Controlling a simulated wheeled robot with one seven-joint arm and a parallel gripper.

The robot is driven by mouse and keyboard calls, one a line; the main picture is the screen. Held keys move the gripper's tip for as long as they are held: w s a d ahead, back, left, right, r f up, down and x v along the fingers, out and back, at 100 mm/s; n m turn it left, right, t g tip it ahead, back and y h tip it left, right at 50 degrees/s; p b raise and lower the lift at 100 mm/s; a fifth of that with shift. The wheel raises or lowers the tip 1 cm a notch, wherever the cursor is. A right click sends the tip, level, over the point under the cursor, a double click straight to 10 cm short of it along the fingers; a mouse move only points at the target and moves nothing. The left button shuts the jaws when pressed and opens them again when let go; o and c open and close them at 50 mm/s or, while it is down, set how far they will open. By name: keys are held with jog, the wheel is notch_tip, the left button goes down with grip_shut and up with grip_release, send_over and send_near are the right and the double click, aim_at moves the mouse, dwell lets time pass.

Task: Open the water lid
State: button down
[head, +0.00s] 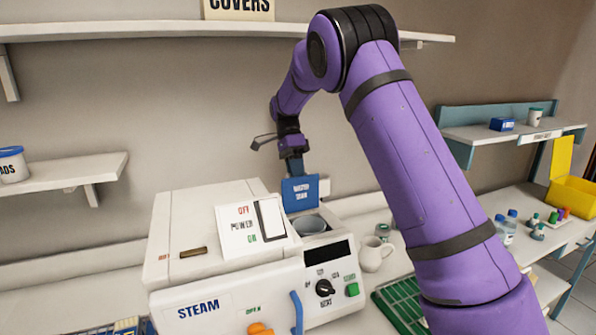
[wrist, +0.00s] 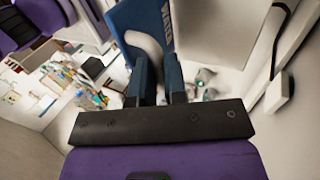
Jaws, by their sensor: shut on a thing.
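The white steam machine (head: 185,276) stands on the counter. Its blue water lid (head: 301,194) with white lettering is raised upright above a round opening (head: 309,224) at the machine's top right. My gripper (head: 293,165) is at the lid's upper edge, shut on it. In the wrist view the blue lid (wrist: 136,18) stands just beyond my gripper (wrist: 160,77), and its lettered face is seen at a steep slant. The exact grip point is partly hidden by the fingers.
A power switch panel (head: 250,226) is left of the lid. A white jug (head: 375,253) and a green rack (head: 401,304) are to the right. A wall shelf (head: 180,30) runs above. Small bottles (head: 508,224) stand on the right counter.

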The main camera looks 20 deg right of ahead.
jog(key=shift+w+f+g, duration=0.55)
jog(key=shift+g, duration=0.15)
jog(key=c, duration=1.2)
grip_release()
jog(key=shift+w, duration=0.1)
jog(key=shift+o, duration=0.2)
jog(key=shift+r, duration=0.25)
jog(key=s+r, duration=0.2)
jog(key=s, duration=0.6)
jog(key=s+a+r, duration=0.1)
jog(key=s+r, duration=0.1)
jog(key=s, duration=0.6)
jog(key=shift+r, duration=0.35)
